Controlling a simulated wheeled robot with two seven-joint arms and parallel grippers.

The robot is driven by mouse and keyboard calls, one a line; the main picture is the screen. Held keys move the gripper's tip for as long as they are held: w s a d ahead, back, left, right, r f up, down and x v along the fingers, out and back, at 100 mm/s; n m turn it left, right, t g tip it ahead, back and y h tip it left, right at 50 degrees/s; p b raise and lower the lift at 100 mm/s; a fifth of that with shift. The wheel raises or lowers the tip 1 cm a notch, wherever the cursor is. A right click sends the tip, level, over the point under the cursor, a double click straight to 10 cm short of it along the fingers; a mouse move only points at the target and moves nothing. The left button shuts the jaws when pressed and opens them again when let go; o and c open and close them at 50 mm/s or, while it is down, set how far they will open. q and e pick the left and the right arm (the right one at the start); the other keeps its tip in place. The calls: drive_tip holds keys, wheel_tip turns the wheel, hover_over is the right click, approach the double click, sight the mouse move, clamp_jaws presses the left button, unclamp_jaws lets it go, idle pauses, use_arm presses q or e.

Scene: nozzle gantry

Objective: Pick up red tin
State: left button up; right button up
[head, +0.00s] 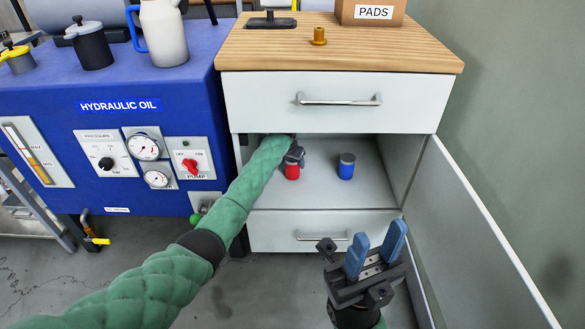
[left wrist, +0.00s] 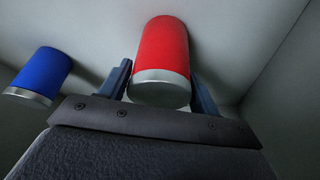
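The red tin (head: 292,172) stands on the floor of the open compartment in the white cabinet, left of the blue tin (head: 346,167). My left gripper (head: 294,157) is at the red tin, its arm reaching into the compartment. In the left wrist view the red tin (left wrist: 164,55), with its silver end towards the camera, lies between the two dark fingers (left wrist: 160,85). The fingers are very close to its sides; whether they press on it is unclear. The blue tin (left wrist: 42,76) is outside the fingers. My right gripper (head: 376,252) is open and empty, in front of the cabinet.
A closed drawer (head: 340,100) is above the compartment and another drawer (head: 322,234) below. An open door panel (head: 480,232) stands on the right. The wooden top holds a brass nozzle (head: 319,37) and a PADS box (head: 372,12). A blue hydraulic unit (head: 70,120) stands left.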

use_arm(q)
drive_tip(key=c, duration=0.8)
drive_tip(key=shift+o, duration=0.2)
